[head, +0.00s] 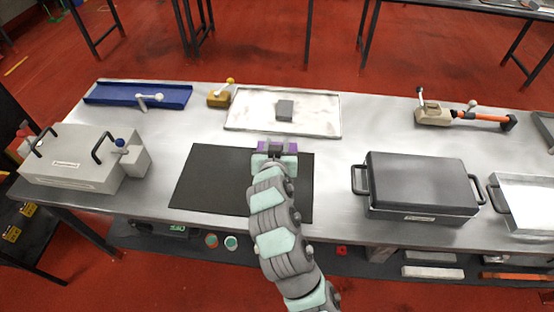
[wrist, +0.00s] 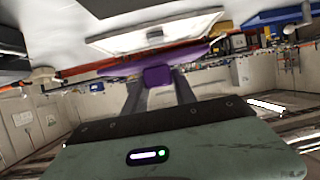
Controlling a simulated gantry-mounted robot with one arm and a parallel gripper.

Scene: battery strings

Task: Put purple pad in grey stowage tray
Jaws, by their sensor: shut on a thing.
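My gripper (head: 275,157) is shut on the purple pad (head: 291,146), above the black mat on the bench. In the wrist view the purple pad (wrist: 157,75) sits between my two fingers. My gripper hides part of the pad in the head view. A shallow light-grey tray (head: 232,123) with a worn, whitish floor lies just beyond the pad. A dark grey block (head: 285,110) stands in it. The pad is apart from this tray, on its near side. The tray also shows in the wrist view (wrist: 100,43), upside down.
The black mat (head: 210,180) is bare. A blue tray (head: 110,97) and a yellow clamp (head: 219,98) are at the back left. A grey case (head: 75,165) stands left and a dark lidded box (head: 420,185) right. An orange-handled tool (head: 480,116) lies back right.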

